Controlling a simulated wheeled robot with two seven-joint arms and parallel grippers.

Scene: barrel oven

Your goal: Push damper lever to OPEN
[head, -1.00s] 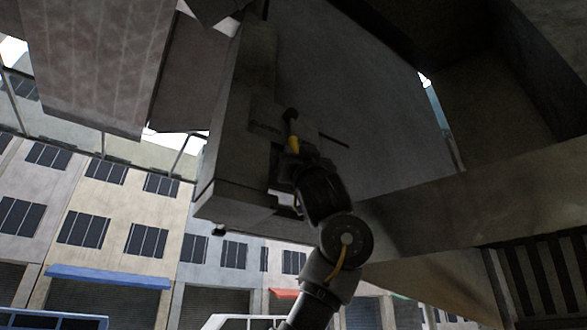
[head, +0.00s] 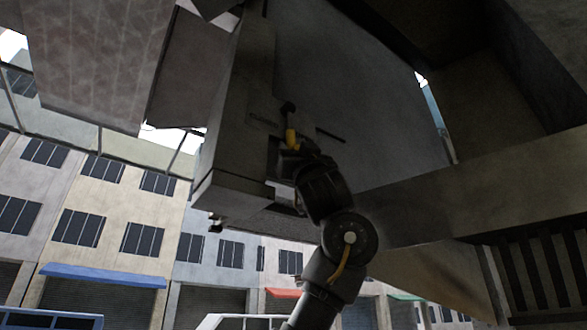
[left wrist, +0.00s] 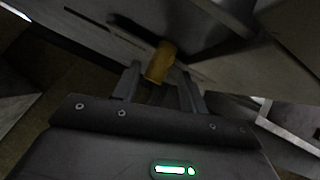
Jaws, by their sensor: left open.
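The damper lever has a dark upper end (head: 288,107) and a yellow grip (head: 291,138) in the head view, beside the grey oven housing. In the left wrist view the yellow grip (left wrist: 161,60) stands between the two finger tips. My left gripper (head: 290,157) comes up from below and is at the lower end of the yellow grip. In the left wrist view my left gripper (left wrist: 158,72) is open, one finger on each side of the grip. Whether a finger touches it I cannot tell. My right gripper is not in view.
A small label (head: 262,120) on the housing is too small to read. A dark slot (head: 330,135) lies right of the lever. A large grey panel (head: 350,80) and a wide beam (head: 490,185) close in the right side. Buildings stand in the background at left.

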